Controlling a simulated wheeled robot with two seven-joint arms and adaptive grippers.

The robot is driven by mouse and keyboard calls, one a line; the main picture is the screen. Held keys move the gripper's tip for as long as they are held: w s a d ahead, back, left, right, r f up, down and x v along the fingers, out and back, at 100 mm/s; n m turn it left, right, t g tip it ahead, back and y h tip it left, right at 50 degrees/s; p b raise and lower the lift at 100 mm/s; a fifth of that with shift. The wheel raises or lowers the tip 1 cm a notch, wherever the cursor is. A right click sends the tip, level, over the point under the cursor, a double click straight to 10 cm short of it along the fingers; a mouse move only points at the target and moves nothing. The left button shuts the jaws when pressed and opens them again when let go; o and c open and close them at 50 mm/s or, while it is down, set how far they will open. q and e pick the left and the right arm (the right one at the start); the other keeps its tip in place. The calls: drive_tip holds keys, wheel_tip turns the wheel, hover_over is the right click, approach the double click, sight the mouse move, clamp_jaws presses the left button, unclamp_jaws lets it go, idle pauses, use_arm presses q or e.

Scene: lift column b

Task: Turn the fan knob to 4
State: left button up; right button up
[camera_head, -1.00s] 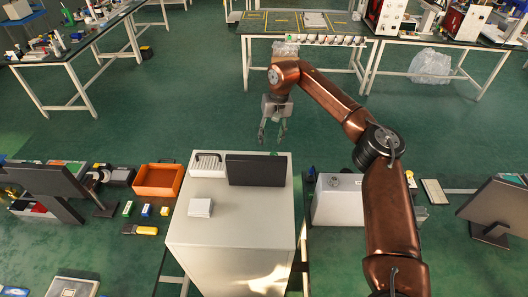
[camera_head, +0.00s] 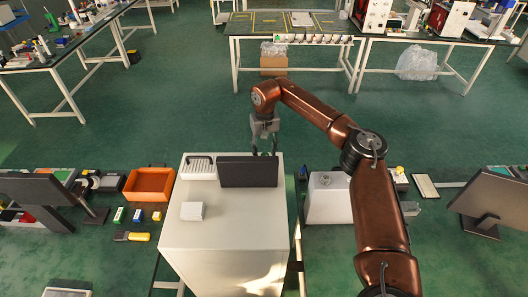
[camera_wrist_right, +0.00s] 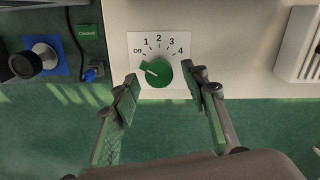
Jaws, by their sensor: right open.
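The green round fan knob (camera_wrist_right: 157,72) sits on a white dial plate (camera_wrist_right: 137,43) marked Off, 1, 2, 3, 4 in the right wrist view. Its white pointer mark faces up-left, toward Off. My right gripper (camera_wrist_right: 166,97) is open and empty, with one finger on each side of the knob and slightly below it in the picture. I cannot tell whether the fingers touch it. In the head view my right gripper (camera_head: 264,150) is at the far edge of the pale cabinet (camera_head: 225,235), its tips partly behind a dark screen. The knob is hidden there. My left gripper is not in view.
The dark screen (camera_head: 248,172), a white vented box (camera_head: 198,167) and a small white block (camera_head: 192,211) stand on the cabinet. An orange bin (camera_head: 149,185) is on its left. A blue-based knob (camera_wrist_right: 47,58) and a vent are near the dial. Open green floor lies beyond.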

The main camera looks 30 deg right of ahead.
drive_tip(key=shift+c, duration=0.2)
clamp_jaws()
